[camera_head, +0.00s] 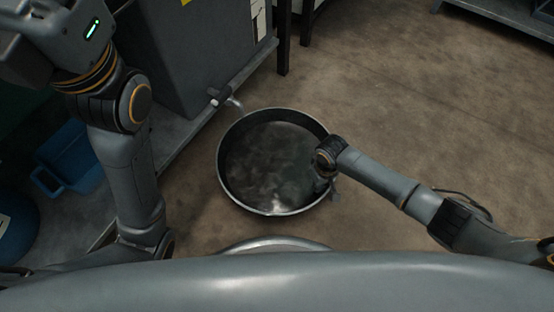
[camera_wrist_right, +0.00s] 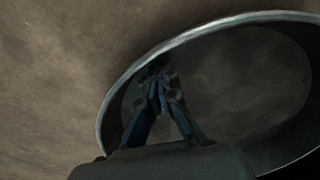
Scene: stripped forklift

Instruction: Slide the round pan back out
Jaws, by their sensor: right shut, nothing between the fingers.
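The round pan (camera_head: 268,165) is a wide, shallow metal pan on the brown floor, in the middle of the head view. Its inside is dark and mottled. Its rim curves across the right wrist view (camera_wrist_right: 190,36). My right gripper (camera_head: 334,193) is at the pan's right side, close to the rim, partly hidden by its own wrist. In the right wrist view its fingers (camera_wrist_right: 160,72) come together, empty, over the near part of the pan; I cannot tell whether they touch it. My left arm is raised at the left; its fingers are out of view.
A dark grey cabinet (camera_head: 190,50) stands on a low grey platform (camera_head: 205,110) behind and left of the pan. A small tap (camera_head: 225,98) sticks out near the pan's rim. A blue bin (camera_head: 68,158) is at the left. The floor (camera_head: 420,120) to the right is clear.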

